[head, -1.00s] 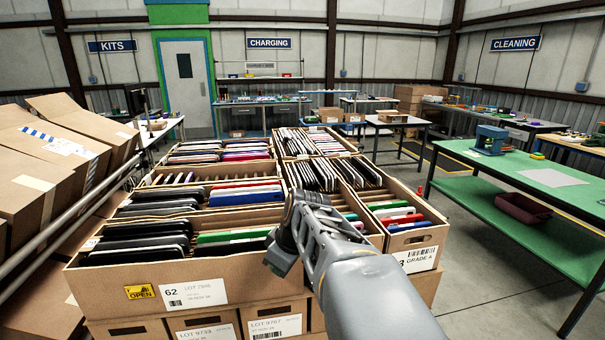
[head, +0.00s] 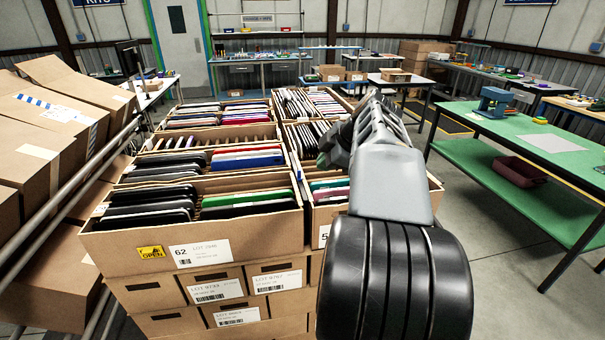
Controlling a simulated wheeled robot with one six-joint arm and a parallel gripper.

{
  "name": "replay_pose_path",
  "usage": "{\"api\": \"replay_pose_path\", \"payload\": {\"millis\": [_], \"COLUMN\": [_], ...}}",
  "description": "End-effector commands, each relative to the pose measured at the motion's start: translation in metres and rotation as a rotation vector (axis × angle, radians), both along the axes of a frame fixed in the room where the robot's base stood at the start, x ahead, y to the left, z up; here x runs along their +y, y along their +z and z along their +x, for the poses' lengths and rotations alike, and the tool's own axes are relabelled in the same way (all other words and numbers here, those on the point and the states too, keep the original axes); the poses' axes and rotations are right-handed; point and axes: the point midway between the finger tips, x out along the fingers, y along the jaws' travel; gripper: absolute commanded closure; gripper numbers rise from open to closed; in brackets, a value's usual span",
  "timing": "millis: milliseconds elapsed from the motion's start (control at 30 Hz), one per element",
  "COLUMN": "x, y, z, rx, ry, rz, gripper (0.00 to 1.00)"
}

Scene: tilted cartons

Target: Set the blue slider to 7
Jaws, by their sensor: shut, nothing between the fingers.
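I cannot make out a blue slider or a number scale in the head view. My arm rises from the bottom right and reaches over the right-hand cartons. My gripper (head: 327,155) is the dark end at the left of the arm, over the right row of open cartons. It looks shut and holds nothing. The arm hides part of these cartons and whatever lies behind it.
Closed tilted cartons (head: 45,130) lie behind a rail at left. A green workbench (head: 520,140) with a blue device (head: 494,101) stands at right, beyond clear floor.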

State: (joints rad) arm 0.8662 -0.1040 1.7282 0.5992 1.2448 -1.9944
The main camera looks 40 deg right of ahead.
Motion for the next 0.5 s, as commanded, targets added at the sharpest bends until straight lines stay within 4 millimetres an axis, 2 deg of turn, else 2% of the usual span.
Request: {"api": "replay_pose_path", "payload": {"millis": [267,500], "x": [0.003,0.009], "y": [-0.012,-0.046], "z": [0.009,0.035], "rx": [0.002,0.004], "ry": [0.001,0.003], "rz": [0.004,0.004], "gripper": [1.0,1.0]}}
